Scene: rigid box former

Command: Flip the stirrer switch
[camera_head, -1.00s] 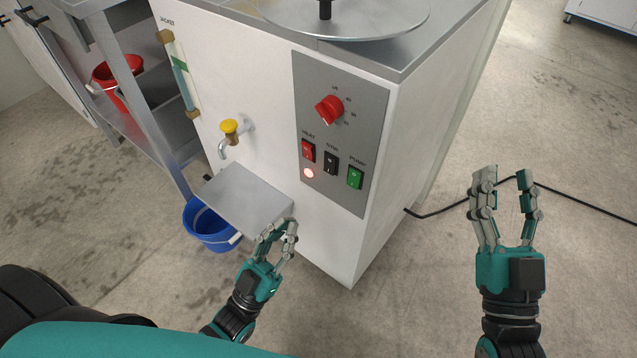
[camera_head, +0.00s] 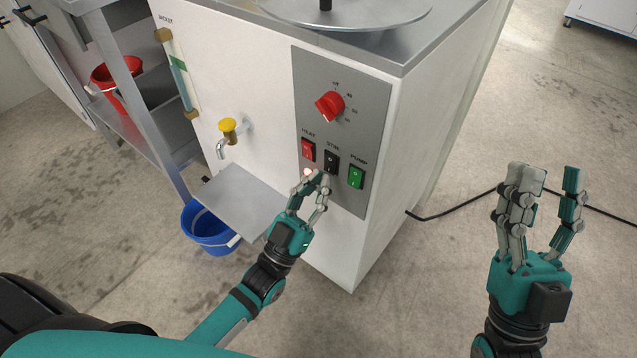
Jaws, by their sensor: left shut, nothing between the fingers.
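The stirrer switch (camera_head: 331,160) is the black rocker labelled STIR on the grey control panel (camera_head: 367,110) of the white machine. It sits between the red HEAT switch (camera_head: 308,149) and the green PUMP switch (camera_head: 356,176). My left gripper (camera_head: 319,178) is shut and empty, with its fingertips just below the stirrer switch in the picture. I cannot tell if they touch the panel. My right gripper (camera_head: 545,180) is open and empty, away to the right of the machine.
A red knob (camera_head: 329,106) is above the switches. A yellow-handled tap (camera_head: 229,128) and a metal shelf (camera_head: 240,200) stick out at the left, over a blue bucket (camera_head: 208,232). A black cable (camera_head: 455,208) lies on the floor at the right.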

